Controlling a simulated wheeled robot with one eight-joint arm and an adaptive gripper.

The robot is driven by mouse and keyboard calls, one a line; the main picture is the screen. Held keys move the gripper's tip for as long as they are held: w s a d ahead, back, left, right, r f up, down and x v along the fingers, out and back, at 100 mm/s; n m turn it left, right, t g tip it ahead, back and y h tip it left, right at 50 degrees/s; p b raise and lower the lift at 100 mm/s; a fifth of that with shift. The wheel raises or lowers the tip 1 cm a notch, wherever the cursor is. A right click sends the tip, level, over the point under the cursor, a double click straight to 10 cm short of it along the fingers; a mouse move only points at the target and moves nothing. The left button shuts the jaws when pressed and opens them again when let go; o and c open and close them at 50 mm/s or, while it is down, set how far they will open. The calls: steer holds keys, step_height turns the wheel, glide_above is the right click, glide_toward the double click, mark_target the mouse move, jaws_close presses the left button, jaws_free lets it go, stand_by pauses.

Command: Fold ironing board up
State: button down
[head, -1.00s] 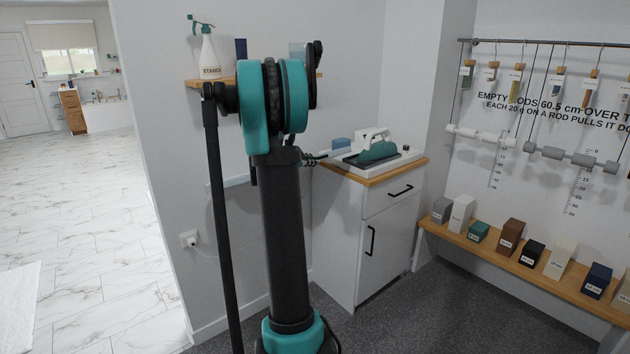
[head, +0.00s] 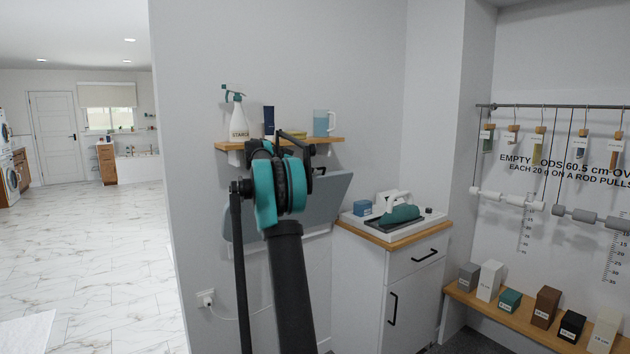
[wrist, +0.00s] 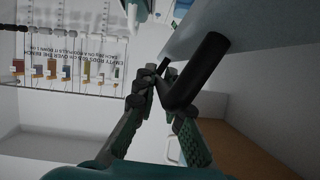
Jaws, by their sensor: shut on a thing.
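The ironing board (head: 328,196) is a grey-blue panel at the wall, seen behind my arm in the head view. It is tilted, with its right side showing beside my arm and its left part mostly covered. In the wrist view, the board (wrist: 235,22) fills the upper right, with a black bar (wrist: 203,65) at its edge. My gripper (wrist: 153,76) has its fingers closed together at the end of this bar, holding it. In the head view my arm hides most of the gripper and the grip.
A wooden shelf (head: 330,140) above the board carries a starch spray bottle (head: 239,118), a dark blue box and a clear blue jug (head: 322,122). A white cabinet (head: 390,285) with a teal iron (head: 400,213) stands close at the right. Open floor lies left.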

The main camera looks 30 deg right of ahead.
steer(key=shift+w+a+r, duration=0.1)
steer(key=shift+w+r, duration=0.1)
steer(key=shift+w, duration=0.25)
steer(key=shift+w+r, duration=0.2)
steer(key=shift+w, duration=0.25)
steer(key=c, duration=1.6)
jaws_free()
steer(key=v, duration=1.2)
steer(key=shift+f, duration=0.15)
